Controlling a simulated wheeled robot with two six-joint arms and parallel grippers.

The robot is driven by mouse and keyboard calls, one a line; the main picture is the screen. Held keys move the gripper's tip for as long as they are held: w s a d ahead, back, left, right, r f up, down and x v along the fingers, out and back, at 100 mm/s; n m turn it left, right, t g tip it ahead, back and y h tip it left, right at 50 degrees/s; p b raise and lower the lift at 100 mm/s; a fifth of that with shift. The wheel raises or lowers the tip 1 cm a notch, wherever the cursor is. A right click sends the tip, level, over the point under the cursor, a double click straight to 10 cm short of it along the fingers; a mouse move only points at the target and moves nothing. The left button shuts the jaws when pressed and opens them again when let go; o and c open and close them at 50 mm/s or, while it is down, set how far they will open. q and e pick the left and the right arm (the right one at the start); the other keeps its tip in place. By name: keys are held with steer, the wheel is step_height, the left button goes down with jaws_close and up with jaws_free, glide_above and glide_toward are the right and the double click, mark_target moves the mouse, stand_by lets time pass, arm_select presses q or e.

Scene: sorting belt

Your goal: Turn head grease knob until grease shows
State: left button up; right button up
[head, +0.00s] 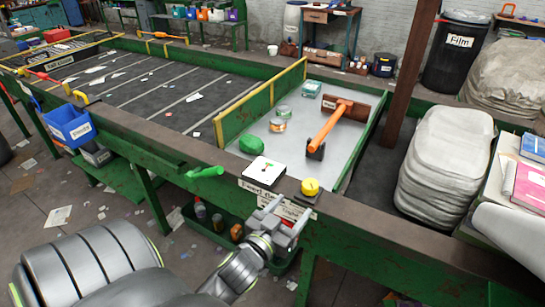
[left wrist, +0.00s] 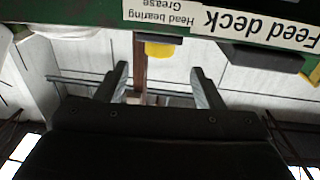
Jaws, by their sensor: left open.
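The yellow grease knob (head: 310,187) sits on a small dark block on the green front rail of the belt. In the left wrist view the yellow knob (left wrist: 163,49) shows beside a label reading "Head bearing Grease" (left wrist: 157,18), upside down. My left gripper (head: 287,213) is just in front of and below the knob, with its fingers apart and nothing between them. In the left wrist view the open fingers (left wrist: 162,85) point towards the knob, which lies beyond the tips and between them sideways. Contact with the knob does not show. My right gripper is out of view.
A white switch box (head: 262,171) stands left of the knob, above a partly hidden label. A green handle (head: 205,172) sticks out farther left. Behind, the pale deck (head: 300,160) holds an orange-handled tool (head: 330,125), tins and a green lump (head: 250,144). Pale sacks (head: 445,165) stand right.

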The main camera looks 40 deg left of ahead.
arm_select(q)
steer(key=s+d, duration=0.1)
steer(key=s, duration=0.6)
steer(key=shift+s+b, duration=0.15)
steer(key=shift+b, duration=0.3)
steer(key=shift+c, duration=0.2)
